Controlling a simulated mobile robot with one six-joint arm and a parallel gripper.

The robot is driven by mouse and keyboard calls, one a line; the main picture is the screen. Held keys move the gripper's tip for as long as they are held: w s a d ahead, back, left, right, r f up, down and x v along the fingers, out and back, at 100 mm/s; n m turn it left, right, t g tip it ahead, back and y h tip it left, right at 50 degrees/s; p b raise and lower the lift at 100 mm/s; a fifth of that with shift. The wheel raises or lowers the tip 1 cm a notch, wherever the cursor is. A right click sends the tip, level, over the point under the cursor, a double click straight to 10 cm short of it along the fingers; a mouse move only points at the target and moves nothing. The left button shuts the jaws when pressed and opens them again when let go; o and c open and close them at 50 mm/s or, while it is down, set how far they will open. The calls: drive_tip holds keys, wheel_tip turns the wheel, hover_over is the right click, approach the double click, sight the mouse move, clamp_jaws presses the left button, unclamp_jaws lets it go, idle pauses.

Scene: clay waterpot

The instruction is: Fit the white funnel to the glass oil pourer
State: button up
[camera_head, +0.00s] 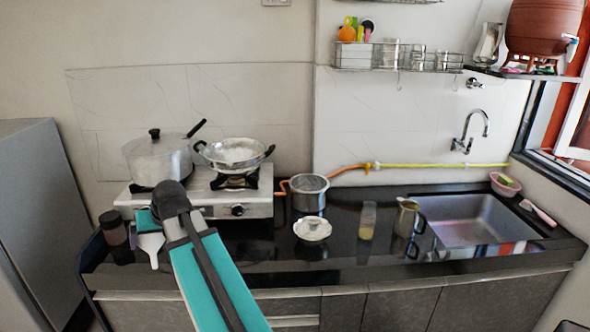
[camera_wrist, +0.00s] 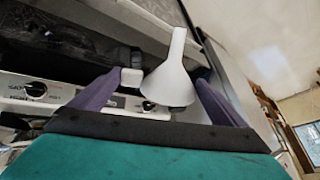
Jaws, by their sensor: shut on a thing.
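The white funnel (camera_wrist: 172,86) is between the two purple fingers of my gripper (camera_wrist: 158,80) in the wrist view, its wide cone toward the palm and its narrow spout pointing away. In the head view my gripper (camera_head: 149,234) is at the left end of the counter, with the funnel (camera_head: 151,246) showing below it, spout down. A small clear vessel with a yellowish lower part (camera_head: 368,220), which looks like the glass oil pourer, stands upright right of the counter's middle. The funnel is well to its left and apart from it.
A gas stove (camera_head: 207,206) holds a lidded pot (camera_head: 158,160) and a pan (camera_head: 236,152). A dark jar (camera_head: 113,229) stands left of the funnel. A steel pot (camera_head: 307,194), a small bowl (camera_head: 312,230) and a metal jug (camera_head: 407,217) flank the vessel. The sink (camera_head: 478,222) is at right.

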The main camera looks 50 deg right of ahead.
drive_tip(key=s+d+m+g+h, duration=0.2)
drive_tip(key=s+d+m+h, duration=0.2)
drive_tip(key=d, duration=0.8)
drive_tip(key=s+d+m+g+h, duration=0.1)
drive_tip(key=s+d+m+h, duration=0.35)
drive_tip(key=d, duration=0.75)
drive_tip(key=s+d+m+g+h, duration=0.25)
drive_tip(key=s+d+m, duration=0.2)
drive_tip(key=d, duration=0.75)
drive_tip(key=s+d+r+m+g+h, duration=0.1)
drive_tip(key=s+d+r+m+g, duration=0.1)
drive_tip(key=s+d, duration=0.6)
drive_tip(key=s+d+r+m+g+h, duration=0.1)
drive_tip(key=s+d+r+m+g, duration=0.1)
drive_tip(key=s+d+r+g, duration=0.2)
drive_tip(key=s+d+r+m+g+h, duration=0.1)
drive_tip(key=s+d+g, duration=0.4)
drive_tip(key=s+d, duration=0.6)
drive_tip(key=s+r+m, duration=0.1)
drive_tip(key=s+r, duration=0.1)
drive_tip(key=s, duration=0.1)
drive_tip(key=shift+s+d+r+m+h+b, duration=0.2)
drive_tip(key=shift+s+d+m+h+b, duration=0.1)
drive_tip(key=shift+s+m, duration=0.1)
drive_tip(key=shift+f+g, duration=0.2)
drive_tip(key=shift+g, duration=0.05)
drive_tip(key=shift+f+b, duration=4.1)
drive_tip(key=shift+f, duration=1.75)
